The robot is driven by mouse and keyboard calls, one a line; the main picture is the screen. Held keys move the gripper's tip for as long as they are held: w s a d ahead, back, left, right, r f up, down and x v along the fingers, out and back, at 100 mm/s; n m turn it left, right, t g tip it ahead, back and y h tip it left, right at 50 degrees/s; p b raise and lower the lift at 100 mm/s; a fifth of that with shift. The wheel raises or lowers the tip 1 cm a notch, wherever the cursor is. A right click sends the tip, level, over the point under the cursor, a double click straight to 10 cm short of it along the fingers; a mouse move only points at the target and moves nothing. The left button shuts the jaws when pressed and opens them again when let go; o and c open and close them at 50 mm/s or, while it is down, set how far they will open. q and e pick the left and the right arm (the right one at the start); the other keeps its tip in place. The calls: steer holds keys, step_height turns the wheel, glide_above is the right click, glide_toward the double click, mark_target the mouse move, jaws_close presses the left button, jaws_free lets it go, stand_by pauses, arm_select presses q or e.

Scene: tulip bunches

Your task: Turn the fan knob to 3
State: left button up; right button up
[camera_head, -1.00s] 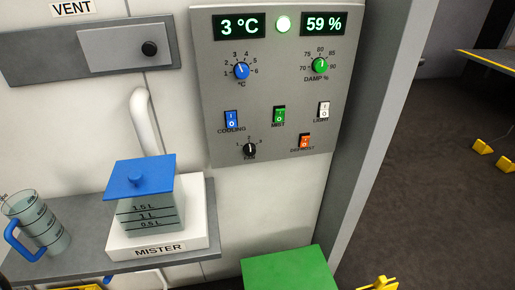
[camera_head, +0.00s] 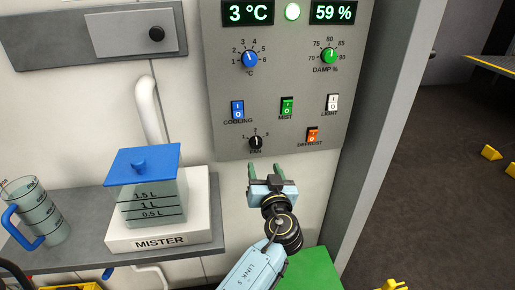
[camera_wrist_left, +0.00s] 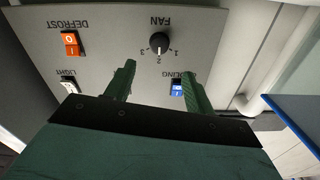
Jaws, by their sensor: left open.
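The black fan knob (camera_head: 256,142) is at the bottom of the grey control panel (camera_head: 222,142), under the blue cooling switch (camera_head: 237,110). Its white mark points to 2. In the left wrist view the knob (camera_wrist_left: 159,42) appears upside down, between and beyond the fingertips. My left gripper (camera_head: 264,169) is open and empty, just below the knob in the head view, with its two green fingers pointing up at the panel. It is apart from the knob. My right gripper is not in view.
An orange defrost switch (camera_head: 312,135) sits right of the knob. A mister (camera_head: 158,240) with a blue-lidded tank (camera_head: 143,166) and a measuring jug (camera_head: 38,215) stand on the shelf at left. A green box top (camera_head: 318,272) is below. The wall under the panel is clear.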

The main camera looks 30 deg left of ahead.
mark_target(257, 145)
arm_select(q)
steer(key=x, duration=1)
steer(key=shift+w+a, duration=0.3)
steer(key=shift+w, duration=0.05)
steer(key=shift+f, duration=0.1)
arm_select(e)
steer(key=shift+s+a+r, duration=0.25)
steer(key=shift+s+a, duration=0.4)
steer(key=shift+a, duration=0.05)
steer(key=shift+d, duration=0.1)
arm_select(q)
steer(key=shift+c, duration=0.5)
steer(key=c, duration=0.9)
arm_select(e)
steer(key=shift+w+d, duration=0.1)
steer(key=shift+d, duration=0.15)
